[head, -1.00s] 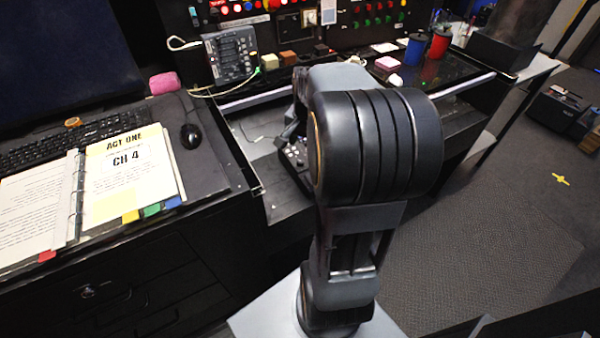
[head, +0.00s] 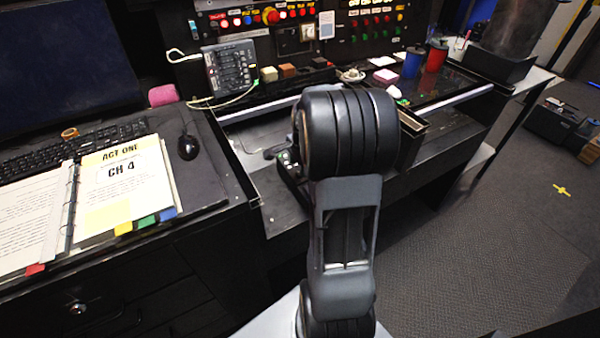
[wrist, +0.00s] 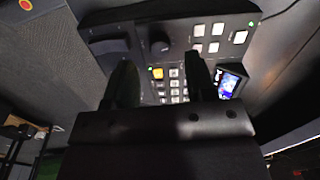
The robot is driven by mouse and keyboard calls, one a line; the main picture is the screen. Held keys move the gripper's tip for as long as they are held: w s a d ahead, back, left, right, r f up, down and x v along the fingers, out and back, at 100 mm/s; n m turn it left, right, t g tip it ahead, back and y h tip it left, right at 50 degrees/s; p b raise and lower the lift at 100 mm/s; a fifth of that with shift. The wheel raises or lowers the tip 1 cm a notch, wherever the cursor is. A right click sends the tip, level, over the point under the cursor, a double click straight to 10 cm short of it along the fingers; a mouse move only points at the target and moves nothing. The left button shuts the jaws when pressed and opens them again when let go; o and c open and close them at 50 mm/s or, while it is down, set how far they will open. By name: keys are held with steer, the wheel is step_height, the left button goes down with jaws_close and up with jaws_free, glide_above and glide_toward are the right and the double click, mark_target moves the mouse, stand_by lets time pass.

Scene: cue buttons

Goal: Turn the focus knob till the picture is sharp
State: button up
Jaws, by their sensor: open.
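A dark control panel (wrist: 187,30) fills the upper part of the wrist view. It bears a round black knob (wrist: 160,43), a larger dark control (wrist: 108,47) to its left, and lit white and amber buttons. A small screen (wrist: 231,82) at its right shows a bluish picture, too small and angled to judge its sharpness. My gripper (wrist: 161,73) is open, its two dark fingers apart over the panel, with the knob showing beyond the gap between them. In the head view the panel (head: 292,178) is mostly hidden behind my arm.
An open binder (head: 128,178), a mouse (head: 188,147) and a keyboard (head: 40,150) lie on the left desk. A switch console (head: 365,35) stands at the back. A blue cup (head: 413,62) and a red cup (head: 436,58) stand at right.

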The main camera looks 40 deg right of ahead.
steer(key=shift+w+f, duration=0.15)
steer(key=shift+f, duration=0.7)
steer(key=shift+w+f, duration=0.1)
steer(key=shift+f, duration=0.75)
steer(key=c, duration=0.9)
steer(key=shift+r+m+p, duration=0.15)
steer(key=shift+m+p, duration=0.15)
steer(key=shift+m, duration=0.4)
steer(key=shift+c, duration=0.2)
steer(key=shift+m, duration=0.8)
steer(key=o, duration=0.9)
steer(key=shift+o, duration=0.2)
step_height(320, 180, up, 13)
steer(key=s+p, duration=0.2)
steer(key=shift+r, duration=0.2)
